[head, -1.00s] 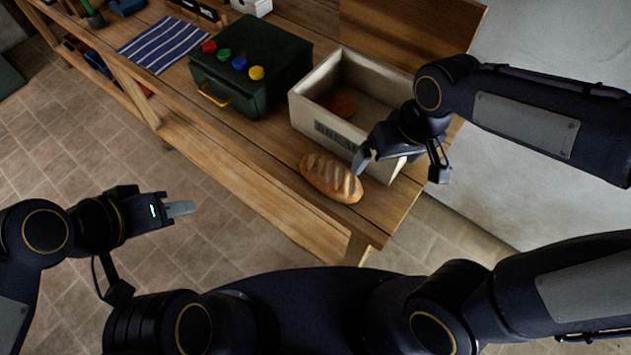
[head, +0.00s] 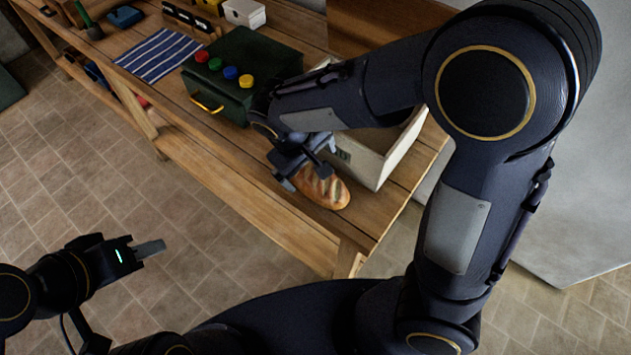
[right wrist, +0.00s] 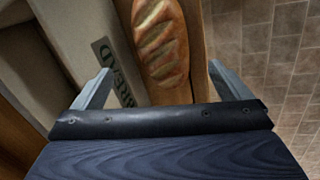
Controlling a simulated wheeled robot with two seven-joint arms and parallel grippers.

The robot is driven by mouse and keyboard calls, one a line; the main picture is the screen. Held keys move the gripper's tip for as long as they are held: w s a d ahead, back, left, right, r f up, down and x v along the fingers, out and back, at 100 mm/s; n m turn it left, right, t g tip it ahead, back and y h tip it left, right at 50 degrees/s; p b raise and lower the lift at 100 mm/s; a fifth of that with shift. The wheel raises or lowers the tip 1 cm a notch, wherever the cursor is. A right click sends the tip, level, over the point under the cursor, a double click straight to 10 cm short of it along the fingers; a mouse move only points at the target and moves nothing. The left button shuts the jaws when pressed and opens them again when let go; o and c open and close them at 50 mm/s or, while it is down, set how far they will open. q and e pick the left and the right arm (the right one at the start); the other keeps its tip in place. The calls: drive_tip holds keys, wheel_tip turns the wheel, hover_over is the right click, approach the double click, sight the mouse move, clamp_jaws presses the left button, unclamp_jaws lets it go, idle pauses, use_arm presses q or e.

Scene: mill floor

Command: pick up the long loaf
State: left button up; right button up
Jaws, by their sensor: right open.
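The long loaf (head: 322,189) is golden brown with pale slashes and lies on the wooden workbench in front of the bread box. In the head view my right gripper (head: 301,182) is over its left end and hides part of it. In the right wrist view the loaf (right wrist: 160,45) lies ahead, between the lines of the two spread fingers (right wrist: 158,82), with its near end hidden by the gripper body. The right gripper is open and empty. My left gripper (head: 150,248) is out over the floor, away from the bench; its finger opening does not show clearly.
The cream bread box (head: 385,160) stands right behind the loaf, largely hidden by my right arm. A dark green case (head: 240,70) with coloured knobs stands to the left, beside a striped cloth (head: 160,55). The bench's front edge (head: 270,210) runs close to the loaf.

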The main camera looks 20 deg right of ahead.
sight(314, 177)
drive_tip(key=p+x, duration=0.1)
drive_tip(key=x, duration=0.7)
drive_tip(key=shift+s+a, duration=0.1)
drive_tip(key=shift+a, duration=0.1)
drive_tip(key=c, duration=1.1)
drive_tip(key=shift+r, duration=0.1)
